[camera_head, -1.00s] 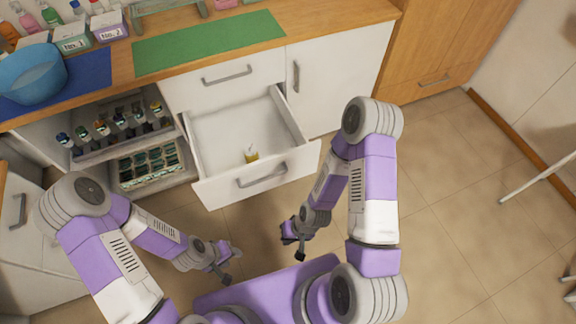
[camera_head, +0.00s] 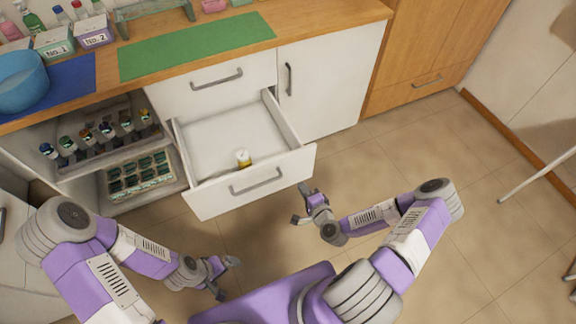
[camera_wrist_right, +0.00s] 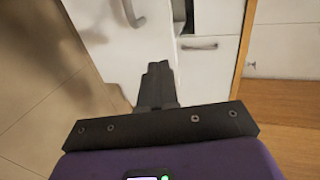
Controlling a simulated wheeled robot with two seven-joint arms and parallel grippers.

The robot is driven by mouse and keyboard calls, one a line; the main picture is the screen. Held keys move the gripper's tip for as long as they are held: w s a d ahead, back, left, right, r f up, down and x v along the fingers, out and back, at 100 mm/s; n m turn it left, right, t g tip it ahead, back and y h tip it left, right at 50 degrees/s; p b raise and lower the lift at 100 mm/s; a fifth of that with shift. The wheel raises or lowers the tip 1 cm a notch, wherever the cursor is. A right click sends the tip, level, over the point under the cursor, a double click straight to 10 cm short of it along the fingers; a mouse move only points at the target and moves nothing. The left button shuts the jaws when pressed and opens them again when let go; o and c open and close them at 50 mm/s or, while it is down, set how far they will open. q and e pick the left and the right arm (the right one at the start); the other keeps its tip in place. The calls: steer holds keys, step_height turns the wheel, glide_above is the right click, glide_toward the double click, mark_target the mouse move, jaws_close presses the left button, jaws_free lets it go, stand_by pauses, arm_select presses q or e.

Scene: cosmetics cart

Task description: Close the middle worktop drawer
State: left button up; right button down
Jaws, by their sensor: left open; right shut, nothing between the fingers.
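The middle worktop drawer (camera_head: 217,141) is white and pulled open below a shut drawer. Its front carries a grey bar handle (camera_head: 256,182). A small bottle with a yellow part (camera_head: 243,158) is inside it near the front. My right gripper (camera_head: 300,204) is shut and empty, just in front of the drawer front's right end and apart from the handle. In the right wrist view its shut fingers (camera_wrist_right: 157,85) point toward white cabinet fronts. My left gripper (camera_head: 228,278) is open and empty, low in front of the drawer, well away from it.
The worktop holds a green mat (camera_head: 197,46), a blue bowl (camera_head: 20,80) and labelled boxes (camera_head: 54,42). An open shelf (camera_head: 110,150) with small bottles is left of the drawer. A shut white door (camera_head: 330,80) is to its right. The floor in front is clear.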

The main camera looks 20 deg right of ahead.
mark_target(284, 159)
steer(key=b+x, duration=0.1)
steer(key=x, duration=0.3)
steer(key=b+x, duration=0.1)
steer(key=x, duration=0.3)
steer(key=r+b+x, duration=0.1)
steer(key=x, duration=0.3)
steer(key=shift+w+d+f, duration=0.1)
steer(key=shift+w+f, duration=0.05)
steer(key=shift+w, duration=0.9)
arm_select(q)
step_height(284, 159, down, 3)
steer(key=shift+f, duration=0.1)
steer(key=shift+w, duration=0.1)
